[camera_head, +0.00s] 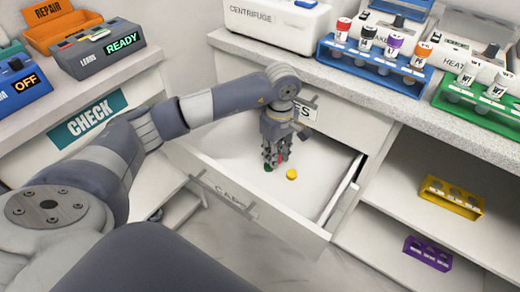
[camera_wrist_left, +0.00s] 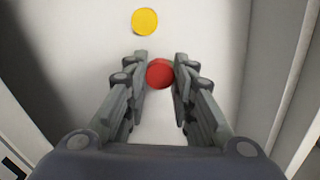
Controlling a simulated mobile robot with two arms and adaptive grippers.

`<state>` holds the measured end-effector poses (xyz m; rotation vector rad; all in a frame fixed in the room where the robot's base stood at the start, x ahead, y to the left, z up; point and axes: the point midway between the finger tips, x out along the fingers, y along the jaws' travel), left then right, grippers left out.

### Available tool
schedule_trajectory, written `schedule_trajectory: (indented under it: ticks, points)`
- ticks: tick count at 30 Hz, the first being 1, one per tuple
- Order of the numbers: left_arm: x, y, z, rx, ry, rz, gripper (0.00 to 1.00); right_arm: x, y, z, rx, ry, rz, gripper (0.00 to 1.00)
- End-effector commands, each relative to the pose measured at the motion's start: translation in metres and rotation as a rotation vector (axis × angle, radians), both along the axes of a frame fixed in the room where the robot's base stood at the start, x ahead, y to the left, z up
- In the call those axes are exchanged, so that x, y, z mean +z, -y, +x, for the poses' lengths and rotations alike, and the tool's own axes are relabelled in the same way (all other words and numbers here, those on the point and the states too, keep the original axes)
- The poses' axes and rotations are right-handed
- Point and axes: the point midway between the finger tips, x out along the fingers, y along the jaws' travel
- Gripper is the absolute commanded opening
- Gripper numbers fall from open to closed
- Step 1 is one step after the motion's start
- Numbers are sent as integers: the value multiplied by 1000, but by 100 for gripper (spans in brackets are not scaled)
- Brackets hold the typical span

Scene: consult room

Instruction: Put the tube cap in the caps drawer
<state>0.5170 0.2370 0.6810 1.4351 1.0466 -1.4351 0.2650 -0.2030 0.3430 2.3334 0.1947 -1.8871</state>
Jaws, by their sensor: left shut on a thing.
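The caps drawer (camera_head: 222,178), its front lettered CAPS, is pulled open. My left gripper (camera_head: 271,163) points down inside it. In the left wrist view my left gripper (camera_wrist_left: 160,75) is shut on a red tube cap (camera_wrist_left: 160,74), which sits between the fingertips; only a sliver of it shows in the head view. A yellow cap (camera_head: 291,174) lies on the drawer floor beside the gripper, and it also shows in the left wrist view (camera_wrist_left: 144,21). A small green thing (camera_head: 268,168) shows by the fingertips, partly hidden. My right gripper is not in view.
Racks of labelled tubes, one blue (camera_head: 375,66) and one green (camera_head: 480,103), stand on the counter above. A yellow rack (camera_head: 452,197) and a purple rack (camera_head: 428,254) are on open shelves at right. The drawer walls surround the gripper.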

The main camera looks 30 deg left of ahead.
Motion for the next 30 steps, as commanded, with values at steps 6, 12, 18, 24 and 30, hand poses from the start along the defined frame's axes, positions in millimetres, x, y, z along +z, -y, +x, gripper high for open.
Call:
schedule_trajectory:
  ticks: [6, 12, 18, 24, 30]
  points:
    - [-6, -52, 7, 3, -1, 0, 17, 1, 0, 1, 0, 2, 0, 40]
    - [-8, -69, 10, -1, -1, -1, 17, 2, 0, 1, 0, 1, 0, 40]
    - [-30, -69, 9, -2, -4, -2, 17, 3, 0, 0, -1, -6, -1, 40]
    - [-42, -70, 10, -2, 0, 0, 17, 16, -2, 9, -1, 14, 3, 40]
    - [-43, -69, 10, -2, 0, 0, 17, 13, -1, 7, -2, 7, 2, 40]
